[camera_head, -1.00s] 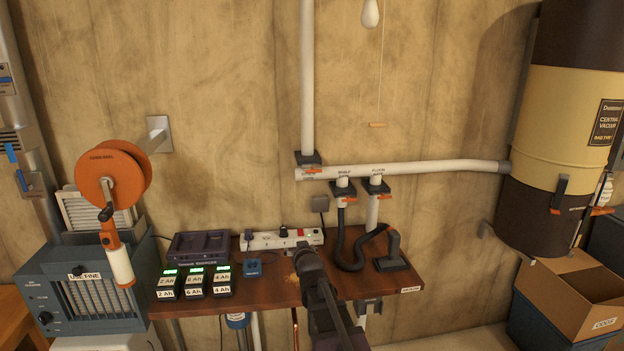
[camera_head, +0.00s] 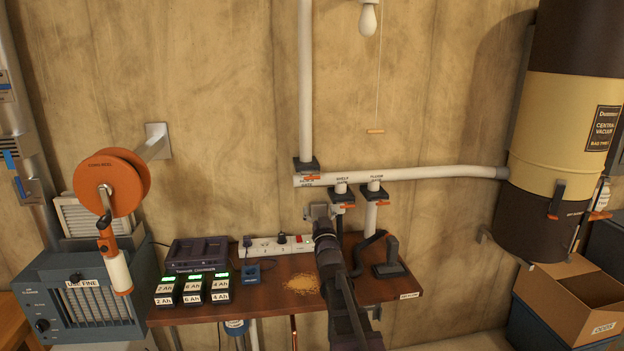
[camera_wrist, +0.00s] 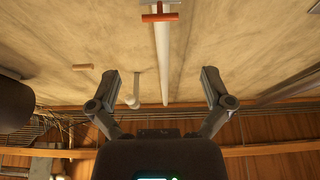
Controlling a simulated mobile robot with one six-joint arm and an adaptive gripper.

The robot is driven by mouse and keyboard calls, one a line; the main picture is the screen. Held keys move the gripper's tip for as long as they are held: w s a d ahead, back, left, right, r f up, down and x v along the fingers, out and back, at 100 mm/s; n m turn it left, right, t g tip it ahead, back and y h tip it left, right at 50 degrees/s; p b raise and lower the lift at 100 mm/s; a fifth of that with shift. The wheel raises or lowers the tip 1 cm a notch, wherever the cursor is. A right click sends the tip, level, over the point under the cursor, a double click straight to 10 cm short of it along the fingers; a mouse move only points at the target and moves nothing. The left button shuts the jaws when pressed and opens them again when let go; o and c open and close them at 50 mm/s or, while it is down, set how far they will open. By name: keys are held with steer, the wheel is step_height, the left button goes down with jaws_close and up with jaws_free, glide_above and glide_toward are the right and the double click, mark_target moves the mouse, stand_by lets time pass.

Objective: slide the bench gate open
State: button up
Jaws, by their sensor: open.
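The bench gate (camera_head: 306,164) is a dark block on the white vertical pipe, just above the horizontal pipe. Its small orange handle (camera_head: 312,177) sticks out at the front, above a label reading roughly "bench gate". In the wrist view an orange handle (camera_wrist: 160,17), likely the same one, crosses the white pipe at the top edge. My gripper (camera_head: 318,212) is below the bench gate in the head view, apart from the handle. In the wrist view my gripper (camera_wrist: 160,80) has its two fingers spread wide, with nothing between them.
The shelf gate (camera_head: 342,197) and floor gate (camera_head: 373,190) sit close to the right, with similar orange handles. A pull-cord grip (camera_head: 376,131) hangs at upper right. The bench (camera_head: 250,305) below holds batteries, a power strip (camera_head: 274,246) and a sawdust pile (camera_head: 301,284).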

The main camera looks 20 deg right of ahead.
mark_target(312, 176)
steer(key=shift+w, duration=0.1)
steer(key=p+x, duration=0.5)
steer(key=x, duration=0.8)
steer(key=shift+w+d+r, duration=0.1)
steer(key=shift+w+d, duration=0.05)
steer(key=shift+w, duration=0.1)
steer(key=shift+c, duration=0.2)
